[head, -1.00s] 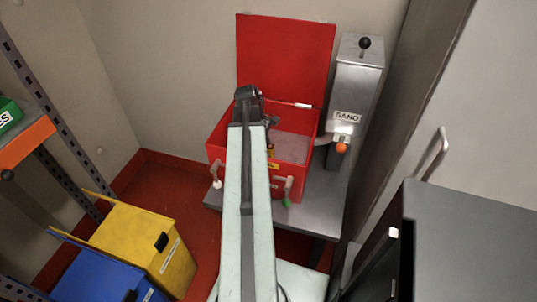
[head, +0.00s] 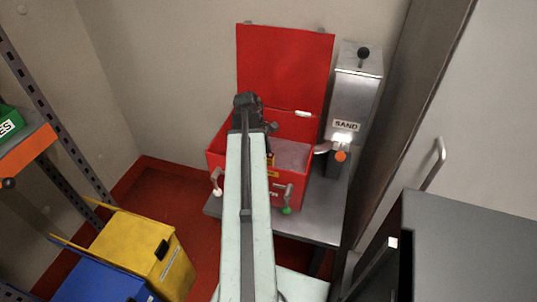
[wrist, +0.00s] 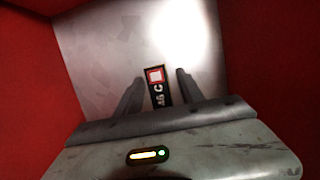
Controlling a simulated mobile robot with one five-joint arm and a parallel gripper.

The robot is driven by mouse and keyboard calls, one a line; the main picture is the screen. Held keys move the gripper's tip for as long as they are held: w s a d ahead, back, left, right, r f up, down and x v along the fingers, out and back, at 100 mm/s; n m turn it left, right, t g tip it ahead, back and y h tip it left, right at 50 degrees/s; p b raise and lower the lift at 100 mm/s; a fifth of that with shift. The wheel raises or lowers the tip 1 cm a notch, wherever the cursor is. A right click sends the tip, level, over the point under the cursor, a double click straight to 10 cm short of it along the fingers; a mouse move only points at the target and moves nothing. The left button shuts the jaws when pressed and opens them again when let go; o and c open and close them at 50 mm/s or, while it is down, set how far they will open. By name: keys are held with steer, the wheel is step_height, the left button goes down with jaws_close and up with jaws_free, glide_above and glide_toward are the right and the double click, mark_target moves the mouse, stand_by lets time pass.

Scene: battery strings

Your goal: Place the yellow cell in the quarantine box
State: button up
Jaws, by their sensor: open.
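The quarantine box appears to be the open red box (head: 222,161) on a grey metal stand in the head view, with its lid (head: 285,70) raised at the back. The wrist view shows its red inner wall (wrist: 25,105) and pale floor (wrist: 105,45). My gripper (wrist: 155,80) is open, its fingers pointing down into the box.
A grey sand dispenser (head: 355,95) with an orange knob stands right of the box. A grey cabinet (head: 470,245) is at front right. Yellow (head: 130,240) and blue (head: 95,285) bins are at lower left beside a shelf rack. Red floor is clear left of the stand.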

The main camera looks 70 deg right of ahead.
steer(key=p+v, duration=1)
steer(key=v, duration=0.1)
steer(key=shift+r, duration=0.1)
